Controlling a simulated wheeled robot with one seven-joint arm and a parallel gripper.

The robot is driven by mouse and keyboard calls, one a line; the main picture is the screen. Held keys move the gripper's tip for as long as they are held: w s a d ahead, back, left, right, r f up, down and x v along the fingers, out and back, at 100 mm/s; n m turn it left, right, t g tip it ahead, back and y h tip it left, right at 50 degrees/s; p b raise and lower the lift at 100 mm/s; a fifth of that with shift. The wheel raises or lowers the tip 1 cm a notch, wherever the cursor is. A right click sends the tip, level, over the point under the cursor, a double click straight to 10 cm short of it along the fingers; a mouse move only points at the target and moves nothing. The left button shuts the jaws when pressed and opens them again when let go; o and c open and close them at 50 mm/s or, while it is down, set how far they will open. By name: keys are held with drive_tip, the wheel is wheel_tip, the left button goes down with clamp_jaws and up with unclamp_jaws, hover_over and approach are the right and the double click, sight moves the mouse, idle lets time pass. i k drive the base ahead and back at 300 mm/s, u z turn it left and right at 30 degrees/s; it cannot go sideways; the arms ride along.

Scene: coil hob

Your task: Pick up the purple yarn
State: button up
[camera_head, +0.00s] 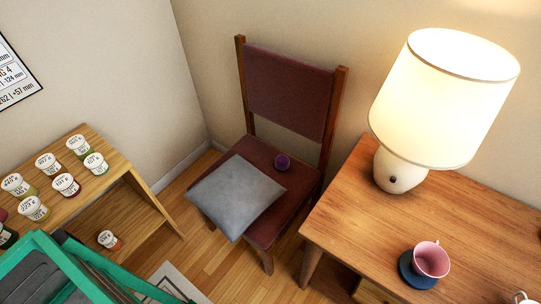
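My gripper is not in view.
A wooden table (460,225) at right holds a lit lamp (445,95) and a pink cup (431,259) on a blue saucer (408,272). A wooden shelf (140,195) with several jars stands at left. A teal-edged object (45,245) fills the lower left.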

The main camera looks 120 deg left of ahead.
sight(282, 162)
drive_tip(key=u, duration=0.65)
drive_tip(key=i, duration=0.1)
drive_tip(key=u, duration=2.9)
drive_tip(key=i, duration=0.45)
drive_tip(key=z, duration=0.1)
drive_tip(key=k, duration=0.85)
drive_tip(key=u, duration=0.2)
drive_tip(key=i, duration=0.4)
drive_tip(key=z, duration=0.05)
